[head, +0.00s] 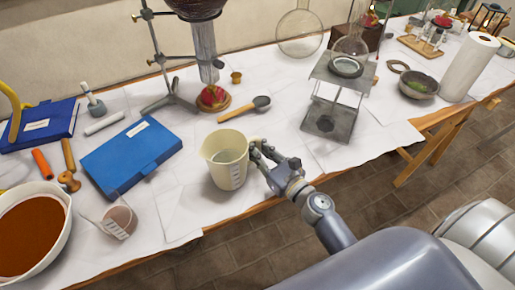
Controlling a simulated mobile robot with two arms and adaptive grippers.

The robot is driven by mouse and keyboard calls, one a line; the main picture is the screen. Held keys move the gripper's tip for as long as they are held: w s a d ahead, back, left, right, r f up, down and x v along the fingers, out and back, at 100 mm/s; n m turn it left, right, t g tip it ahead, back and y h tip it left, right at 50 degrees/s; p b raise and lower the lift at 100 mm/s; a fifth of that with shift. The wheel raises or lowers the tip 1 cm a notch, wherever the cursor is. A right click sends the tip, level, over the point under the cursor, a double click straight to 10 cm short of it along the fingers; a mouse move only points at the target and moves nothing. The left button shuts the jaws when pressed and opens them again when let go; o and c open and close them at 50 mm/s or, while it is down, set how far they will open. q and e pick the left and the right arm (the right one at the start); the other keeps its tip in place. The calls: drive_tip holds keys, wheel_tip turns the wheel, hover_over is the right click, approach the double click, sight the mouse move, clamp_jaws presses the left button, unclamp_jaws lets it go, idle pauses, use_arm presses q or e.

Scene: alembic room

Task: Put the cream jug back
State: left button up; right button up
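The cream jug (226,170) stands upright near the table's front edge in the head view, with grey measuring marks low on its side. I cannot tell whether its base touches the table. My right gripper (261,152) is at the jug's right side, where the handle is. Its fingers cover most of the handle, and I cannot tell whether they are closed on it. My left gripper is out of view.
Left of the jug lie a blue case (130,155), a small tipped beaker (121,221) and a bowl of brown powder (32,235). A metal stand (330,118) with a flask is at right. White paper between is clear.

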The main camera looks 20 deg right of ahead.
drive_tip(key=shift+o, duration=0.9)
drive_tip(key=shift+r, duration=0.15)
drive_tip(key=b+v, duration=0.3)
drive_tip(key=v, duration=0.7)
drive_tip(key=shift+s+d, duration=0.1)
drive_tip(key=shift+s, duration=0.2)
drive_tip(key=shift+s+d, duration=0.2)
drive_tip(key=shift+s, duration=0.5)
